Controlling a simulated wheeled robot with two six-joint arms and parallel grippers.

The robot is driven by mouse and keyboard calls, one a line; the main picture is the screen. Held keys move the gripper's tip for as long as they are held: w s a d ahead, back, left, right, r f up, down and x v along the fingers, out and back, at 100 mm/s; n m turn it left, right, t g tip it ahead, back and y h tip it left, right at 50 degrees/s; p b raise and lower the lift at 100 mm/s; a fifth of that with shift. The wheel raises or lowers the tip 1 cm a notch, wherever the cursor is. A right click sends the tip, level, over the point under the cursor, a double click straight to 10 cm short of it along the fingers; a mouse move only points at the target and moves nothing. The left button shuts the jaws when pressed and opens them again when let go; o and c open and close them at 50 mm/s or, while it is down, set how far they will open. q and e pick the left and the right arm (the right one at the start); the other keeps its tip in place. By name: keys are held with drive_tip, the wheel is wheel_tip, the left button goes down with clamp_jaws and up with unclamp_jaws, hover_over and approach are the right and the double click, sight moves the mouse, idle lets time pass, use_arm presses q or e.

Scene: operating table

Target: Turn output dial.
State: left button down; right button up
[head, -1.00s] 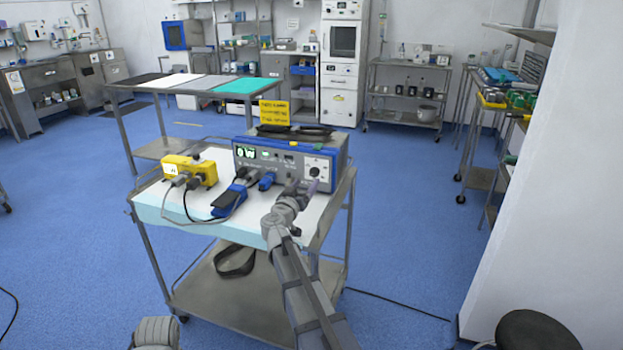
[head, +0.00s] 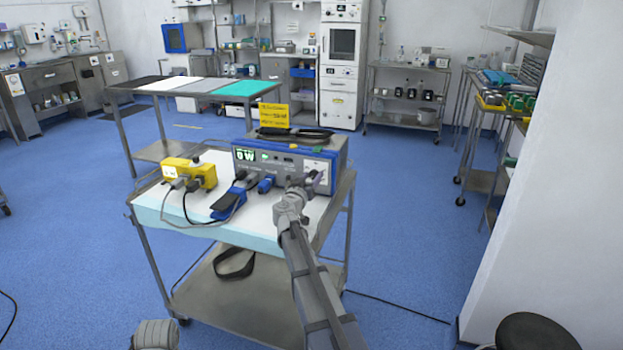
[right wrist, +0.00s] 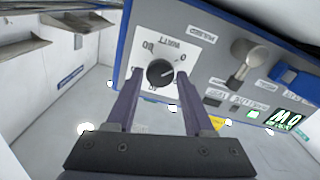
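The output dial (right wrist: 160,72) is a round black knob with a pale pointer mark on a white panel labelled WATT, at the right end of the unit's front. The blue-and-grey generator unit (head: 255,160) stands on the cart; its green display (head: 245,155) reads 0 W and shows inverted in the right wrist view (right wrist: 284,117). My right gripper (right wrist: 160,76) is open, with one fingertip on each side of the dial and a small gap to it.
A yellow box (head: 188,171) with plugged cables and a blue foot pedal (head: 229,203) sit on the cart top (head: 180,215) left of the unit. A white wall (head: 560,200) rises at right.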

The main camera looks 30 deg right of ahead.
clamp_jaws()
idle(0.4)
